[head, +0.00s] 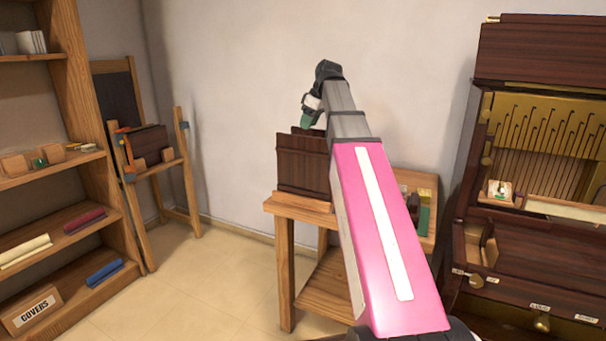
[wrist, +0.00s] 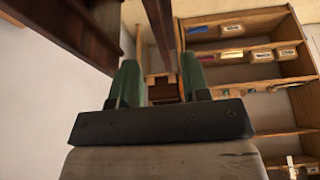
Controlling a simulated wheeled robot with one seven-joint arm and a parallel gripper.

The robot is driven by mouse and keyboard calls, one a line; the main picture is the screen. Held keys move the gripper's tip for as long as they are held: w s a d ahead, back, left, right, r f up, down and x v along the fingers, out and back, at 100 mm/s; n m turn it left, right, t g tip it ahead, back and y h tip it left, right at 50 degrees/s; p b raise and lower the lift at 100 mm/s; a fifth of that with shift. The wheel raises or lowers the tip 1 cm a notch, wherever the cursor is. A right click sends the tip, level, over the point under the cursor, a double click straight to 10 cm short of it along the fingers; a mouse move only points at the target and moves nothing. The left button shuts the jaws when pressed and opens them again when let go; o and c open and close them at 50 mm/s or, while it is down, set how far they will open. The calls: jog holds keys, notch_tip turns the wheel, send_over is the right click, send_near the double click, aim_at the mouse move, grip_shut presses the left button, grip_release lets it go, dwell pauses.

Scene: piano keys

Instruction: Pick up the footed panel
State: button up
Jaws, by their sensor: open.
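A dark brown upright panel (head: 302,165) stands on the wooden table, with a second dark edge behind its top. Another dark panel (head: 150,141) rests on the wooden easel stand at the left, with light wooden blocks at its lower edge. I cannot tell for certain which is the footed panel. My gripper (head: 308,117) is just above the table panel's top edge, with a green fingertip showing. In the wrist view my gripper (wrist: 160,72) has its green fingers apart. Dark brown wood (wrist: 164,88) shows beyond the gap; contact is not clear.
A wooden shelf unit (head: 75,95) stands at the left, with a COVERS label low down. A dark piano-like cabinet (head: 535,240) stands at the right. The table (head: 285,211) is partly hidden by my arm. Floor (head: 200,275) is clear between shelf and table.

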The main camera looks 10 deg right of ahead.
aim_at(302, 149)
jog(key=x, duration=0.3)
jog(key=shift+f, duration=0.1)
jog(key=shift+s+x, duration=0.2)
jog(key=shift+x, duration=2.4)
jog(key=shift+d+f, duration=0.15)
grip_shut()
